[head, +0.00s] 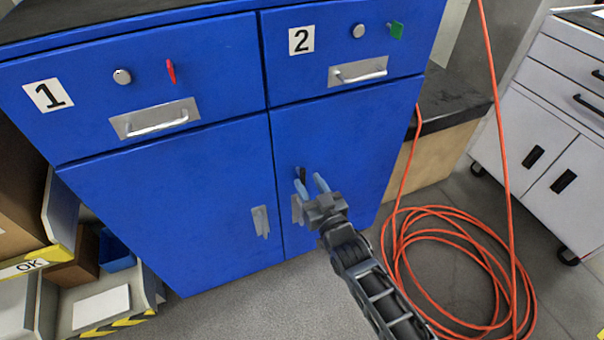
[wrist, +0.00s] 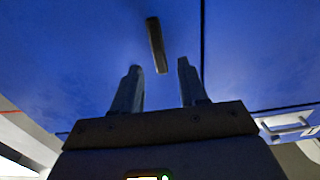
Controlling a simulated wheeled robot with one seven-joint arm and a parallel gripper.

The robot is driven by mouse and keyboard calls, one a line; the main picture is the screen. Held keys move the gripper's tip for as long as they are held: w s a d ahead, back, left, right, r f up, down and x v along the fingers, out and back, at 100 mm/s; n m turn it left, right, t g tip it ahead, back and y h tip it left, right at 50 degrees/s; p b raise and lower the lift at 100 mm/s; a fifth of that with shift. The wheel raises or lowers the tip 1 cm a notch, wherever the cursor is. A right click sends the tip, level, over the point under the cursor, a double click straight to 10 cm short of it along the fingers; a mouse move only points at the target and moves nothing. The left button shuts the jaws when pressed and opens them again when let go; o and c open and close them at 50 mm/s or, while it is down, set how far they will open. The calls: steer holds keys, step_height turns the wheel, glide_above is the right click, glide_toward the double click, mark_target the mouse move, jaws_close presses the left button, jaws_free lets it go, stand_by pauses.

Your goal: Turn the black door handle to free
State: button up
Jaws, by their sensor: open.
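The black door handle (head: 302,173) is a short dark bar on the right lower door of the blue cabinet. In the wrist view the handle (wrist: 156,45) is a long narrow bar, slightly tilted, its near end between the two fingertips in the picture. My gripper (head: 309,182) is open and empty, in front of the right lower door. In the wrist view its two fingers (wrist: 158,67) point at the door, one on each side of the handle's near end. I cannot tell whether they touch it. The fingers partly cover the handle in the head view.
An orange hose (head: 440,212) lies coiled on the floor at right. A white cabinet (head: 545,125) stands beyond it.

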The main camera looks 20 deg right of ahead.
mark_target(304, 175)
steer(key=shift+w+b, duration=0.3)
steer(key=shift+w, duration=2)
steer(key=shift+c, duration=0.4)
jaws_close()
